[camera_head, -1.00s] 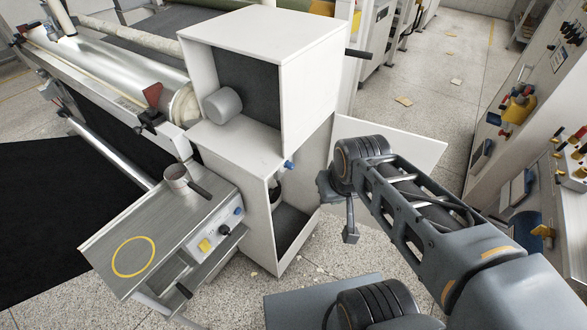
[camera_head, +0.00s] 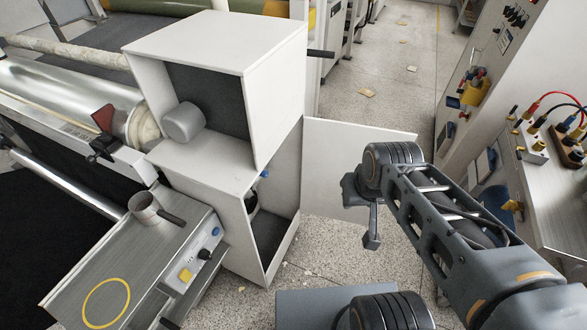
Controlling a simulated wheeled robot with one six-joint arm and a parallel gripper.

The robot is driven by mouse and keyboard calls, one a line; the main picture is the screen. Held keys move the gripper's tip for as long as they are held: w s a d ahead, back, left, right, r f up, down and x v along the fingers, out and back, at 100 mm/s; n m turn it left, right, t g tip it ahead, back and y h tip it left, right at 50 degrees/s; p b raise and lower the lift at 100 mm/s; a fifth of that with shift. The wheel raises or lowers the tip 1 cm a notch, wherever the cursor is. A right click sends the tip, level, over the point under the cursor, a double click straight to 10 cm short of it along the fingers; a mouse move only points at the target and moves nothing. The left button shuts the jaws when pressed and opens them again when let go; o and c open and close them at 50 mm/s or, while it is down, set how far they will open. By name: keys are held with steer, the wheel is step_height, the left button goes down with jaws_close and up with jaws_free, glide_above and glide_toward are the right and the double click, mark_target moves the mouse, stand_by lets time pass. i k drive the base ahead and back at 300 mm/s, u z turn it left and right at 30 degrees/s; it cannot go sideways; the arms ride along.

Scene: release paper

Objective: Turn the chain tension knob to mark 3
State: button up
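I cannot tell which part is the chain tension knob, and no mark 3 is readable. A small blue knob (camera_head: 265,174) shows at the opening of the white cabinet's lower compartment (camera_head: 270,228). A black knob (camera_head: 205,254) and a blue button (camera_head: 215,231) sit on the front panel of the metal side table. My gripper (camera_head: 371,240) hangs in front of the cabinet's open door (camera_head: 350,150), right of the lower compartment and apart from the knobs. Its fingers are too small and edge-on to judge their opening.
A metal cup (camera_head: 145,207) with a dark handle stands on the side table (camera_head: 75,275). A bench with cables (camera_head: 555,190) is at the right.

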mark_target(265, 174)
steer(key=z, duration=1.35)
steer(key=i, duration=0.55)
steer(key=u, duration=2.35)
steer(key=i, duration=0.5)
steer(key=z, duration=0.05)
